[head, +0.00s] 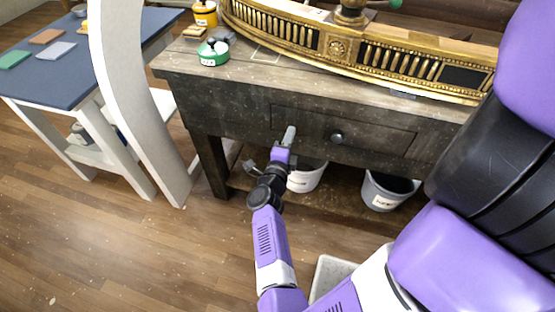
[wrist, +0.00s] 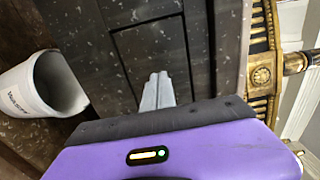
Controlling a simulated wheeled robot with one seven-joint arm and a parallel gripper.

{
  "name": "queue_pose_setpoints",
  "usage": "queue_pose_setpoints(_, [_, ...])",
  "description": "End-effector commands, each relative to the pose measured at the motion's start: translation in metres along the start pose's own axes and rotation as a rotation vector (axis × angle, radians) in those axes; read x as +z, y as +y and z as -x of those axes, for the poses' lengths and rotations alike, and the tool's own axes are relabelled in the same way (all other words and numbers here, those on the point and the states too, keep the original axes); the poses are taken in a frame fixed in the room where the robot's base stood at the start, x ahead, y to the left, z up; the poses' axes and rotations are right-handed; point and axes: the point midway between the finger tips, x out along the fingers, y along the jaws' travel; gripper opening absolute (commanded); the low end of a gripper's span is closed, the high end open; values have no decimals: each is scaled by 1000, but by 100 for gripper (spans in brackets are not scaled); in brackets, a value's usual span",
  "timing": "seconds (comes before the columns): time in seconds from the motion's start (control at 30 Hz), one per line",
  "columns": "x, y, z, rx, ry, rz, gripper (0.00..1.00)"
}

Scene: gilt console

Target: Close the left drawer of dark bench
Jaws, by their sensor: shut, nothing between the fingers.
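The dark bench (head: 230,104) is a worn, dark wooden workbench. Its drawer front (head: 375,139) carries a round dark knob (head: 337,138). The drawer looks about flush with the bench front; I cannot tell if a small gap remains. My gripper (head: 290,132) is shut and empty, with its tips in front of the drawer's left part, left of the knob. In the wrist view, the shut fingers (wrist: 157,90) point at the drawer panel (wrist: 150,55), whose groove lines show. Whether the tips touch the panel is unclear. The knob does not show in the wrist view.
A gilt carved piece (head: 337,46) lies on the bench top, with a green tape-like item (head: 213,53) at left. White buckets (head: 307,178) (head: 380,192) stand on the lower shelf. A blue-topped table (head: 60,65) and a white curved post (head: 130,80) stand left. Floor at lower left is clear.

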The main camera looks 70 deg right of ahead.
Motion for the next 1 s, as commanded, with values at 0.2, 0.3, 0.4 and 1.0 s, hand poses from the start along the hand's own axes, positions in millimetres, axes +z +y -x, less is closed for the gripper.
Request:
queue_pose_setpoints(0.2, [0, 2, 35, 4, -3, -1, 0])
queue_pose_setpoints(0.3, [0, 2, 54, 4, -3, -1, 0])
queue_pose_setpoints(0.4, [0, 2, 72, 4, -2, -1, 0])
queue_pose_setpoints(1.0, [-2, 1, 104, 3, 2, 5, 0])
